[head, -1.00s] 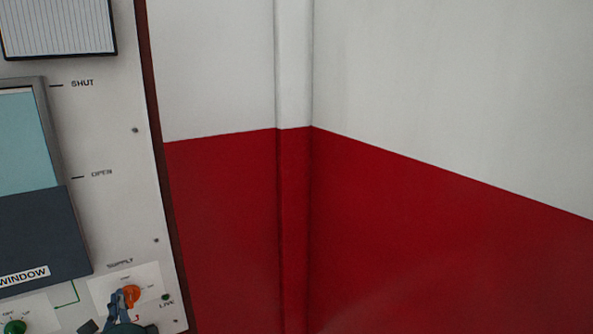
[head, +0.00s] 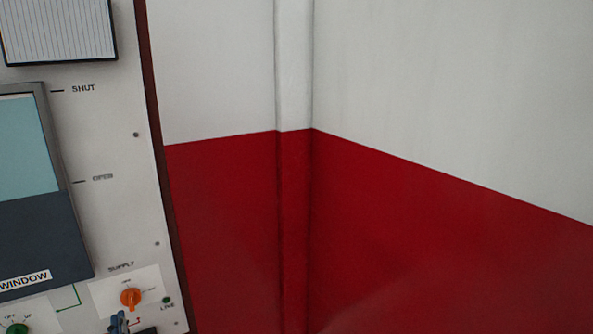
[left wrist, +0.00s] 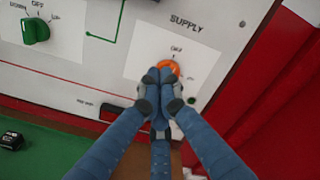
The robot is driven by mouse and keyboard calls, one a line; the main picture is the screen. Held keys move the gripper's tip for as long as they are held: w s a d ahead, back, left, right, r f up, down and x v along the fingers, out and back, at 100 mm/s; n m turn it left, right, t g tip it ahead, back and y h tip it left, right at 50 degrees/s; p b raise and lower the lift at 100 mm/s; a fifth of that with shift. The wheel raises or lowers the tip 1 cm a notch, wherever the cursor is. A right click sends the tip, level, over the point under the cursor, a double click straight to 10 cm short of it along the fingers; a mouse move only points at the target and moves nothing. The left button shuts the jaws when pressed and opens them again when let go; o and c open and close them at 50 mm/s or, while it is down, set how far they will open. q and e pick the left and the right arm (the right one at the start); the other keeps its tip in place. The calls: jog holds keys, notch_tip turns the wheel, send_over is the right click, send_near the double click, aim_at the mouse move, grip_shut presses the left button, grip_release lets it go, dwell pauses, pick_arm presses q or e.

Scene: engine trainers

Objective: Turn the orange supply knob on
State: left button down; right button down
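The orange supply knob (head: 130,297) sits on a white plate low on the panel, under the SUPPLY label. OFF is marked above it and another small mark is to its right; I cannot tell which its pointer faces. My left gripper (head: 118,320) is just below the knob in the head view, at the bottom edge. In the left wrist view the blue fingers (left wrist: 160,76) are drawn together, with nothing visible between them. They cover the lower part of the orange knob (left wrist: 170,66). My right gripper is not in view.
A dark LIVE lamp (head: 166,300) is right of the knob. A green knob (left wrist: 35,30) and the WINDOW panel (head: 40,235) lie to the left. A green surface (left wrist: 50,150) with a small black object (left wrist: 11,141) lies below. A red and white wall stands right.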

aim_at(130, 297)
pick_arm(q)
jog(key=shift+w+a+f+m+p, duration=0.1)
jog(key=shift+w+a+m+p, duration=0.3)
jog(key=shift+w+a+m, duration=0.75)
jog(key=shift+w+a+f+m+p, duration=0.1)
jog(key=shift+w+a+m+p, duration=0.3)
jog(key=shift+w+a+m, duration=0.6)
jog(key=shift+w+d, duration=0.2)
jog(key=shift+w, duration=0.15)
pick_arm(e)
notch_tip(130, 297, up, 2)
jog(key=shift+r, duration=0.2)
pick_arm(q)
jog(key=shift+w+d+f+b, duration=0.2)
jog(key=shift+d+f+b, duration=0.15)
jog(key=shift+d+b, duration=0.1)
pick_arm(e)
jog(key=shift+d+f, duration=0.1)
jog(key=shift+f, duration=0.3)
